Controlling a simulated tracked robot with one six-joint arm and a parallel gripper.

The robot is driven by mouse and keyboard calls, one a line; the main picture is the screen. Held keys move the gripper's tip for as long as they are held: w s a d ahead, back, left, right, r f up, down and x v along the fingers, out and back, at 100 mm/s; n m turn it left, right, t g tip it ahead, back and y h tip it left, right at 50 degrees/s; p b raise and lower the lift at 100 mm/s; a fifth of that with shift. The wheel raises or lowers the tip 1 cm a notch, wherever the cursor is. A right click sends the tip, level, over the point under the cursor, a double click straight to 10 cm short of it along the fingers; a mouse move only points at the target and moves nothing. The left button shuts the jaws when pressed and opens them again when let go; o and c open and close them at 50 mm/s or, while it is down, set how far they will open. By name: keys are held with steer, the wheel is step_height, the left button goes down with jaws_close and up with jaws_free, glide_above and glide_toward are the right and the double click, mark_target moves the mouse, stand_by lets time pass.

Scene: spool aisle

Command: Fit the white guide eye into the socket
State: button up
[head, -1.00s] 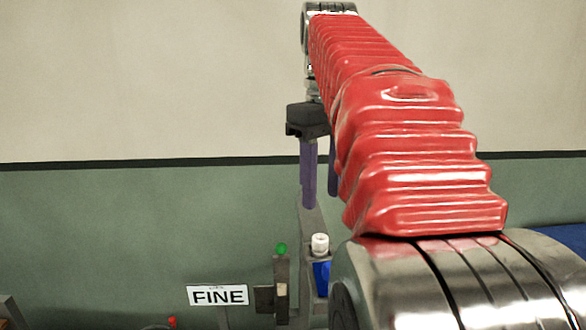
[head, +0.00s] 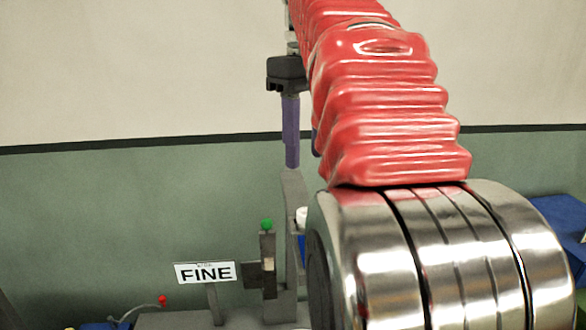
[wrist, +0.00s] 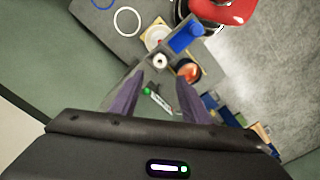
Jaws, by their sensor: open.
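A small white piece (head: 302,216), which looks like the guide eye, sits above something blue in the head view. My gripper (head: 303,160) has two purple fingers pointing down, above the grey post. In the wrist view my gripper (wrist: 157,90) is open, with a wide gap and nothing held between the fingers. I cannot make out the socket for certain.
A sign reading FINE (head: 205,272) stands left of a grey post with a green knob (head: 266,224). The wrist view shows a blue bin (wrist: 185,36), an orange-red round item (wrist: 188,71) and a white ring (wrist: 127,21) on a grey surface. Grey floor lies to the right.

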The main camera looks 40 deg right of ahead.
steer(key=s+a+f+t, duration=0.2)
steer(key=a+f, duration=0.9)
steer(key=f, duration=0.2)
steer(key=s+a+f+t, duration=0.2)
steer(key=a+f+t, duration=0.1)
steer(key=a+f, duration=0.8)
step_height(320, 180, down, 3)
steer(key=shift+f+m+t, duration=0.1)
steer(key=shift+m+t, duration=0.2)
steer(key=shift+m, duration=0.1)
